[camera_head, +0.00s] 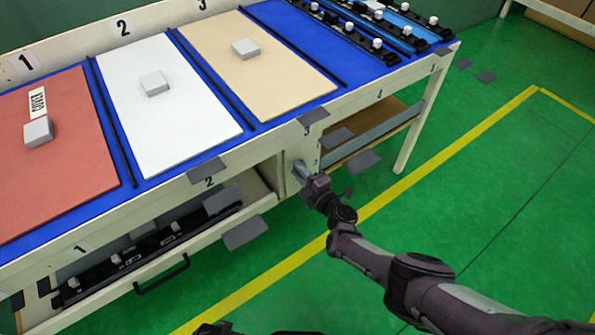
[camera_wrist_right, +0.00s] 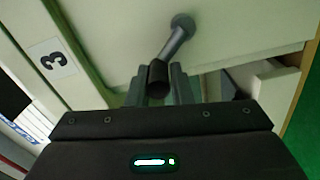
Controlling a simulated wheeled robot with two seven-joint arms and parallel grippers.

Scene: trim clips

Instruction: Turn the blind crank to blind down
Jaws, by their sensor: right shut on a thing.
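The crank shows in the right wrist view as a grey arm (camera_wrist_right: 177,40) coming from a round hub on the pale bench front, ending in a black handle (camera_wrist_right: 158,76). My right gripper (camera_wrist_right: 159,88) has its fingers on both sides of this handle and is shut on it. In the head view, my right gripper (camera_head: 303,174) is at the bench's front face, below the tabletop edge, and hides most of the crank. I cannot make out the blind itself.
The bench top has a red panel (camera_head: 60,170), a white panel (camera_head: 185,115) and a tan panel (camera_head: 275,75). Black rails with white clips (camera_head: 375,30) lie at the far end. An open drawer (camera_head: 150,262) juts out at lower left. The green floor (camera_head: 480,170) is clear at right.

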